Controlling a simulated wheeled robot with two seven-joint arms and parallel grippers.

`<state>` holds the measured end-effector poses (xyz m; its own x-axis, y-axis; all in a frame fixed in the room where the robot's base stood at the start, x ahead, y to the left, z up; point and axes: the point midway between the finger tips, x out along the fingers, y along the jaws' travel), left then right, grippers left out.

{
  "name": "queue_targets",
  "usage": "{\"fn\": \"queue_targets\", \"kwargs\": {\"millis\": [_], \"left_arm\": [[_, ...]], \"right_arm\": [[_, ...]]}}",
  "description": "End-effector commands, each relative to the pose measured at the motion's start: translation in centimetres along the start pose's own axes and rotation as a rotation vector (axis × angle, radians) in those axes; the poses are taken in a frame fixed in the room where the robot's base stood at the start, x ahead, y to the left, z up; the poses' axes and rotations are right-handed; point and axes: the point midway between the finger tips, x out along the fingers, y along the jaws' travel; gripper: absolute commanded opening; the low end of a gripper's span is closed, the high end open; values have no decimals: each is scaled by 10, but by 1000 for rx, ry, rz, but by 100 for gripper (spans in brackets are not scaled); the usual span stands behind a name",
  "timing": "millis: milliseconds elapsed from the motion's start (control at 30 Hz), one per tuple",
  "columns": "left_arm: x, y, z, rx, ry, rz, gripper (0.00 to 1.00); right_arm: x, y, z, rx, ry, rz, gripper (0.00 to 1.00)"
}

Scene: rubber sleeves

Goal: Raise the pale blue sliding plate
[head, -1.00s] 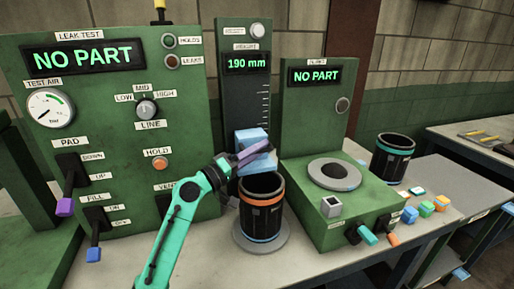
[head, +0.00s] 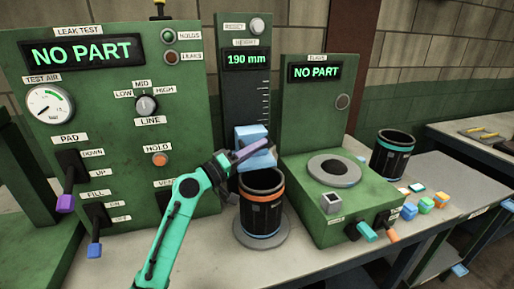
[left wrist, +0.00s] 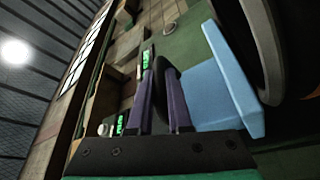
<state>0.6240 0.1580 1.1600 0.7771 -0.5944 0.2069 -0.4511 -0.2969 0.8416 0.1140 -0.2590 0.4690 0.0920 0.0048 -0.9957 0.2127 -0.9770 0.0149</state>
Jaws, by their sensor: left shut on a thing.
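The pale blue sliding plate (head: 258,161) is on the dark height column (head: 246,100), with a blue block above it. It also shows in the left wrist view (left wrist: 225,90), right beside my fingers. A black sleeve (head: 262,212) with an orange band stands upright on a round grey base (head: 262,247) below the plate. I cannot tell whether the plate touches its rim. The column's display reads 190 mm. My right gripper is not in view.
The green leak test panel (head: 110,110) with levers stands left of the column. A green station (head: 345,205) with a grey ring stands close on the right. Another black sleeve (head: 393,155) and several small coloured blocks (head: 425,206) lie further right. The bench front is clear.

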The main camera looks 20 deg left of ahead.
Motion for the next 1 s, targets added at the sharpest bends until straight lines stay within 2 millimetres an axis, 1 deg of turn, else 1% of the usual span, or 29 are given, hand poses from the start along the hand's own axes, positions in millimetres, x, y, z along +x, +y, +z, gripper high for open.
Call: {"fn": "queue_targets", "kwargs": {"millis": [767, 867, 1000], "left_arm": [[0, -1, 0, 0, -2, -3, 0], [1, 3, -2, 1, -2, -2, 0], [5, 20, -12, 3, -1, 0, 0]], "right_arm": [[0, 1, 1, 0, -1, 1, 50], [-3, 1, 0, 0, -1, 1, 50], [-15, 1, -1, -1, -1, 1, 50]]}}
